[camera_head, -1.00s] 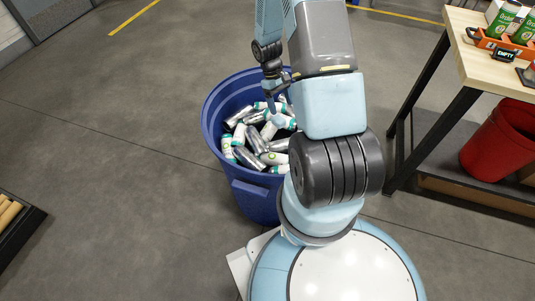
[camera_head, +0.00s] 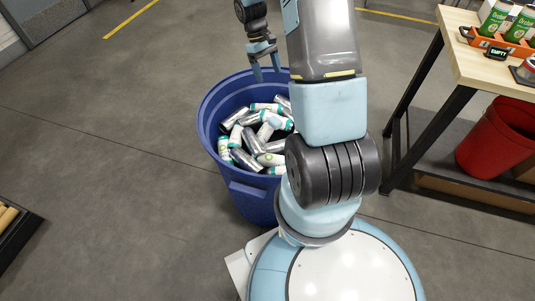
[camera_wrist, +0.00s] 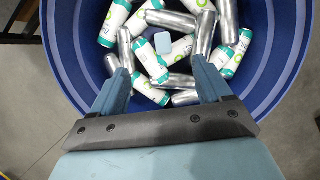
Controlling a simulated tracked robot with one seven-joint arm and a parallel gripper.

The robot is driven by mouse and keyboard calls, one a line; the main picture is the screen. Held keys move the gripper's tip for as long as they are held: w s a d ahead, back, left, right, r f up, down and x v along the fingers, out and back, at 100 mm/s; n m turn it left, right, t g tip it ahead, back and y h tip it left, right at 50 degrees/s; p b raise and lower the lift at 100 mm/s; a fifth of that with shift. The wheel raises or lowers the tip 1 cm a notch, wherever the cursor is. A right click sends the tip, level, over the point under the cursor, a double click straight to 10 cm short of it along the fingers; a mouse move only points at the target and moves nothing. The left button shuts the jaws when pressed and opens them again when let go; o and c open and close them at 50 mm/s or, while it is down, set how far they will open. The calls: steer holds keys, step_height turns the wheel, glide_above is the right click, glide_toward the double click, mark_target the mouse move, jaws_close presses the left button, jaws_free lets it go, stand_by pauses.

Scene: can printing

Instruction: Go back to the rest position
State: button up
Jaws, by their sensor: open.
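My gripper (camera_head: 266,71) is open and empty above the far rim of the blue bin (camera_head: 246,190) in the head view. Its fingers point down and nothing is between them. In the wrist view my gripper (camera_wrist: 160,80) is spread over the bin (camera_wrist: 270,50). The bin holds a heap of silver cans and white-and-teal printed cans (camera_head: 265,145), which also show in the wrist view (camera_wrist: 150,60). A small pale blue block (camera_wrist: 163,43) lies among the cans. My upper arm hides the bin's right side in the head view.
A dark tray (camera_head: 15,225) is at the left edge. Floor left of the blue bin is clear.

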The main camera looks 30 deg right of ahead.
stand_by(0.4)
steer(key=s+a+r+m+t, duration=0.1)
steer(key=s+a+r+t, duration=0.2)
steer(key=r, duration=0.8)
steer(key=s+a+r+m+t, duration=0.1)
steer(key=s+a+r, duration=0.3)
steer(key=r, duration=0.7)
steer(key=s+a+r+t, duration=0.3)
steer(key=s+r, duration=0.2)
steer(key=s, duration=0.4)
steer(key=s+a+r+m+t+y, duration=0.1)
steer(key=s+a+r+t, duration=0.2)
steer(key=s+r, duration=0.3)
steer(key=shift+s+r, duration=0.15)
steer(key=shift+s, duration=1.7)
steer(key=shift+c, duration=0.4)
